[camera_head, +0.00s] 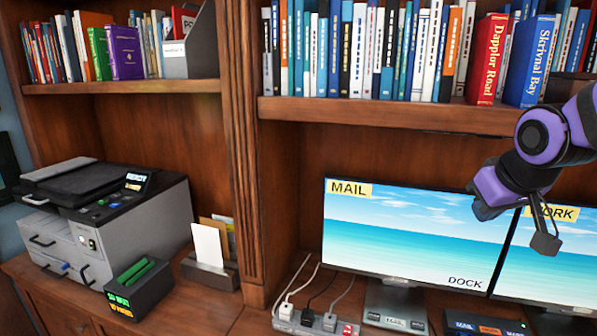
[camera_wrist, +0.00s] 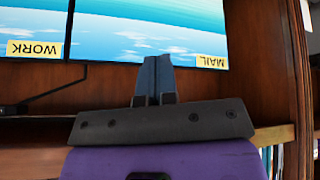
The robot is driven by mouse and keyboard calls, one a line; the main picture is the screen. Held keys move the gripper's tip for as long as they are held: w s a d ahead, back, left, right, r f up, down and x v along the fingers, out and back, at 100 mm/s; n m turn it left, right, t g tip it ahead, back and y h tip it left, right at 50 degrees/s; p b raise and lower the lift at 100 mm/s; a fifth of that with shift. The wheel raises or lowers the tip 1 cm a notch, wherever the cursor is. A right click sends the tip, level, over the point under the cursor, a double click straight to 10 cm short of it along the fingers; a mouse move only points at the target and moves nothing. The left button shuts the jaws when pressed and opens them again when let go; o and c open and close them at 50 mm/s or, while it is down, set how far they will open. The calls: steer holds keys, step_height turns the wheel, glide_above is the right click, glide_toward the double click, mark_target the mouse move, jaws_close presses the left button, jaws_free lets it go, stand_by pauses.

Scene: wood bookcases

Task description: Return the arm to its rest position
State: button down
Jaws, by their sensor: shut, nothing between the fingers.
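My arm (camera_head: 545,140), purple and black, reaches in from the right edge in the head view. Beyond the fingers, the monitors appear upside down, with the MAIL label (camera_wrist: 212,62) to the right and the WORK label (camera_wrist: 35,48) to the left. The gripper appears apart from the screens.
The left monitor (camera_head: 412,225) stands under a shelf (camera_head: 380,112) of books. A power strip (camera_head: 315,325) with cables lies left of its base. A printer (camera_head: 105,225), a dark box (camera_head: 138,290) and a letter holder (camera_head: 210,272) fill the left bay. A wooden post (camera_head: 238,150) divides the bays.

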steer(key=s+r, duration=0.2)
steer(key=s, duration=0.5)
steer(key=s+a+r+m+g, duration=0.1)
steer(key=s+r, duration=0.1)
steer(key=s, duration=0.5)
steer(key=shift+s+a+m, duration=0.2)
steer(key=shift+s+m, duration=0.1)
steer(key=shift+s, duration=0.05)
